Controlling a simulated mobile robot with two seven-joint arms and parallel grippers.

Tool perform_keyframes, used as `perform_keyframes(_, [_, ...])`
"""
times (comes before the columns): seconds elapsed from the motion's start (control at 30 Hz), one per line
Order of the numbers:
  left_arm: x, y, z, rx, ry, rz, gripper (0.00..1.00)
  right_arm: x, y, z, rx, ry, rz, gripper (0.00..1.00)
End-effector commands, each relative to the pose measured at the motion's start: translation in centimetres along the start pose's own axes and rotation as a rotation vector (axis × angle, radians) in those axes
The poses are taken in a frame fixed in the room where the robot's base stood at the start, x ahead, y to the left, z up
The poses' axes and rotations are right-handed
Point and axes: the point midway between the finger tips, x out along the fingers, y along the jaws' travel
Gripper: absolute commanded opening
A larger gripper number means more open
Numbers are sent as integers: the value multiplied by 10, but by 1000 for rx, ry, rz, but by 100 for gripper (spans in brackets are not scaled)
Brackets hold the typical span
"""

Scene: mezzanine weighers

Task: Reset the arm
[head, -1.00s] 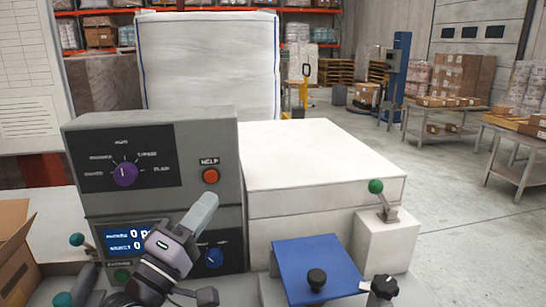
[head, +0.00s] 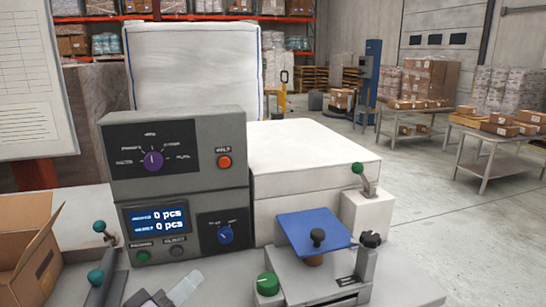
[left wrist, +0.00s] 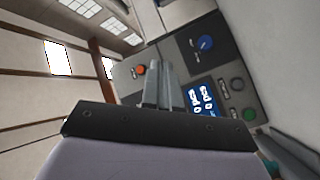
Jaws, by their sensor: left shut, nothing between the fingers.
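My left gripper (head: 186,287) is at the bottom of the head view, below the front of the grey control box (head: 180,188). Only its upper part shows there. In the left wrist view its two grey fingers (left wrist: 160,82) lie close together, shut and empty, with the box's panel (left wrist: 182,58) beyond. My right gripper is not in view.
An open cardboard box (head: 40,255) stands at the left, near green-knobbed levers (head: 97,277). A blue plate (head: 314,232) and a green knob (head: 267,284) are at the right front. A white block (head: 312,155) stands behind. Open floor lies at the right.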

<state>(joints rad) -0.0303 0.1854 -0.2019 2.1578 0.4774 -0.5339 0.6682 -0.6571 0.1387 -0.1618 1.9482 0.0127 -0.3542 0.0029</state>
Motion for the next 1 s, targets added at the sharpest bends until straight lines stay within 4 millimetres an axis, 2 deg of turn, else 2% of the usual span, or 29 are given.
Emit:
perform_keyframes(0.03, [-13, -18, 20, 65, -65, -84, 0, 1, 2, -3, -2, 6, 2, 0])
perform_keyframes(0.1, [-34, -41, 44, 167, -167, -198, 0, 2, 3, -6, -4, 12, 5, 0])
perform_keyframes(0.17, [-55, -61, 64, 250, -262, -294, 0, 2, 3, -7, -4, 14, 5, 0])
perform_keyframes(0.3, [-111, -99, 99, 412, -487, -486, 0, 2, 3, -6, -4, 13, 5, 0])
perform_keyframes(0.5, [-180, -126, 126, 542, -744, -657, 0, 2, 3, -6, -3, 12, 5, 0])
perform_keyframes(0.77, [-256, -140, 142, 627, -1021, -801, 0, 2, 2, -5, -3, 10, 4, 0])
perform_keyframes(0.8, [-258, -142, 144, 636, -1032, -803, 0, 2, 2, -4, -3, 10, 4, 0])
perform_keyframes(1.0, [-236, -159, 153, 667, -941, -754, 0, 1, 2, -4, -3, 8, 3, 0])
